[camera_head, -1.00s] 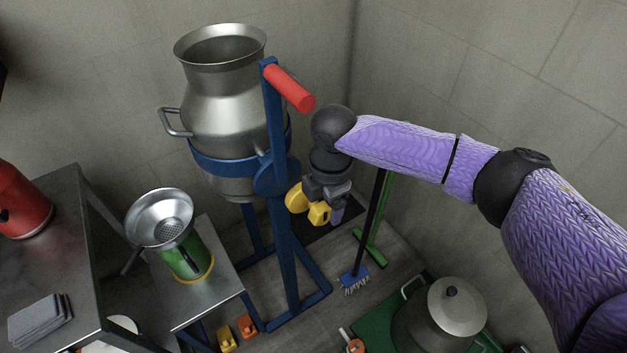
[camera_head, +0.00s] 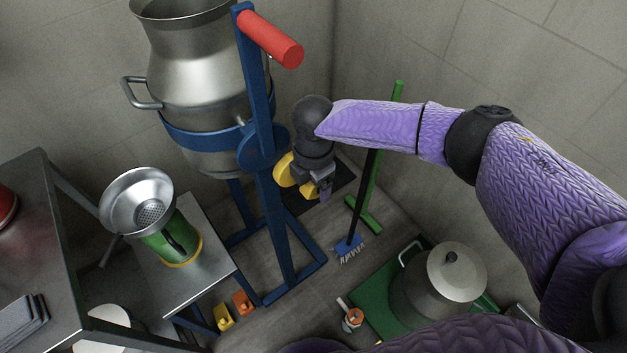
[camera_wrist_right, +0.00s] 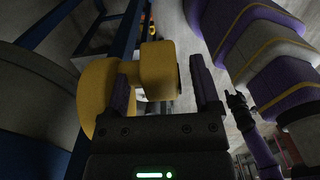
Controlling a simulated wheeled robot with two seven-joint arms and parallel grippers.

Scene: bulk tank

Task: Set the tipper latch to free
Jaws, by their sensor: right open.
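The tipper is a blue stand (camera_head: 272,215) holding a steel milk can (camera_head: 190,65), with a red handle (camera_head: 271,40) at its top. The yellow tipper latch (camera_head: 284,174) is at the stand's right side, partly hidden by my right gripper. In the right wrist view the latch shows as a yellow disc (camera_wrist_right: 97,98) with a block-like knob (camera_wrist_right: 159,68). My right gripper (camera_head: 320,193) is open at the latch. In the wrist view its fingers (camera_wrist_right: 161,78) stand on either side of the knob, with gaps visible; contact is unclear. My left gripper is out of view.
A strainer funnel (camera_head: 138,200) on a green can stands on a low steel table (camera_head: 213,262) at the left. A blue-headed brush (camera_head: 349,247) and green pole (camera_head: 374,170) stand right of the tipper. A lidded pot (camera_head: 435,283) is at lower right.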

